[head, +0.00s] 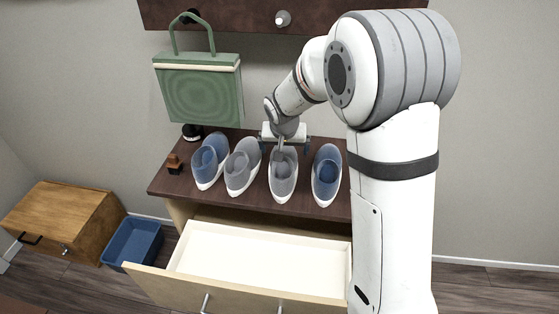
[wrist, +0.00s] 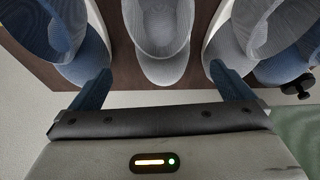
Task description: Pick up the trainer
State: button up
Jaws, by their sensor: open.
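Several trainers stand in a row on the dark cabinet top (head: 170,183): a blue one (head: 210,161) at the left, a grey one (head: 242,167), another grey one (head: 284,178), and a blue one (head: 326,176) at the right. My gripper (head: 285,148) is open and empty at the back end of the second grey trainer. In the wrist view, that grey trainer (wrist: 160,45) lies between and beyond my open fingers (wrist: 160,72). The blue trainer (wrist: 55,35) is left of the fingers and the other grey trainer (wrist: 250,35) is right.
An open, empty drawer (head: 262,262) juts out below the trainers. A green bag (head: 200,95) hangs behind the row at the left. A small brown object (head: 174,164) sits at the cabinet's left end. A blue bin (head: 132,242) and wooden box (head: 62,222) stand on the floor.

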aim_at(283, 166)
jog(key=p+x, duration=0.1)
jog(key=x, duration=0.7)
jog(key=shift+w+a, duration=0.2)
jog(key=shift+c, duration=0.2)
jog(key=c, duration=1.2)
